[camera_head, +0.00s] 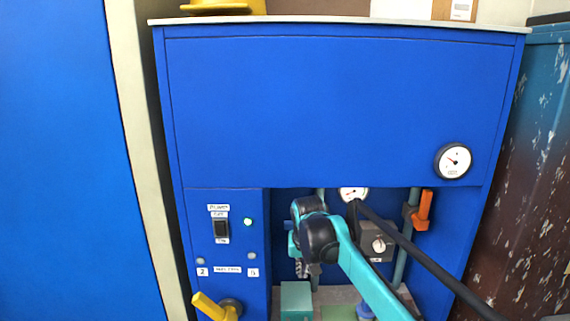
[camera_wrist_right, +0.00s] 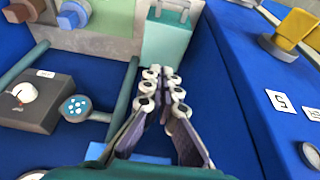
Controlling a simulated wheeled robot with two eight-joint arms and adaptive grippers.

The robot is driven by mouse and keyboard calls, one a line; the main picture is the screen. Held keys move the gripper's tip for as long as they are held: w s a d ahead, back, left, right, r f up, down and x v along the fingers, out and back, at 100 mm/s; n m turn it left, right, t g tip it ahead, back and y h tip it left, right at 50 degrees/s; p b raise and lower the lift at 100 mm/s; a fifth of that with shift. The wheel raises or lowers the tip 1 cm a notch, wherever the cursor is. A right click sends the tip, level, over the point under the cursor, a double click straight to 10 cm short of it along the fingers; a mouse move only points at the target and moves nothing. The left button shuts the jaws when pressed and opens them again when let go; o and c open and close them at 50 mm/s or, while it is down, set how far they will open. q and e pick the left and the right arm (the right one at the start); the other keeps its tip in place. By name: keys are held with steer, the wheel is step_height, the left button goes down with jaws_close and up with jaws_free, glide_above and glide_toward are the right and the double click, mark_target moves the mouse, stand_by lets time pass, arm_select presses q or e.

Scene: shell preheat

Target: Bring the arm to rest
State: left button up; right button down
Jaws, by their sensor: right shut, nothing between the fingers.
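My right arm (camera_head: 365,275) comes in from the lower right of the head view, teal with black joints. My right gripper (camera_head: 303,268) hangs in the recess of the blue cabinet, partly hidden by its own wrist. In the wrist view the right gripper (camera_wrist_right: 161,82) shows its fingers drawn together at the tips, with nothing between them. A teal box (camera_wrist_right: 166,40) lies beyond the fingertips, and it also shows low in the head view (camera_head: 296,300). My left gripper is not in view.
The blue cabinet (camera_head: 320,100) rises around the recess. A yellow handle (camera_head: 209,306) sticks out at the lower left, near a black switch (camera_head: 221,229). An orange handle (camera_head: 424,210), a gauge (camera_head: 453,161) and a grey dial box (camera_head: 376,242) are on the right.

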steer(key=s+d+f+t, duration=0.1)
steer(key=s+d, duration=0.4)
steer(key=s, duration=0.6)
steer(key=s+d+f+t, duration=0.15)
steer(key=s+d, duration=0.45)
steer(key=s, duration=0.6)
steer(key=s+d+f+t, duration=0.1)
steer(key=s+f, duration=0.5)
steer(key=s, duration=0.1)
steer(key=shift+d, duration=0.4)
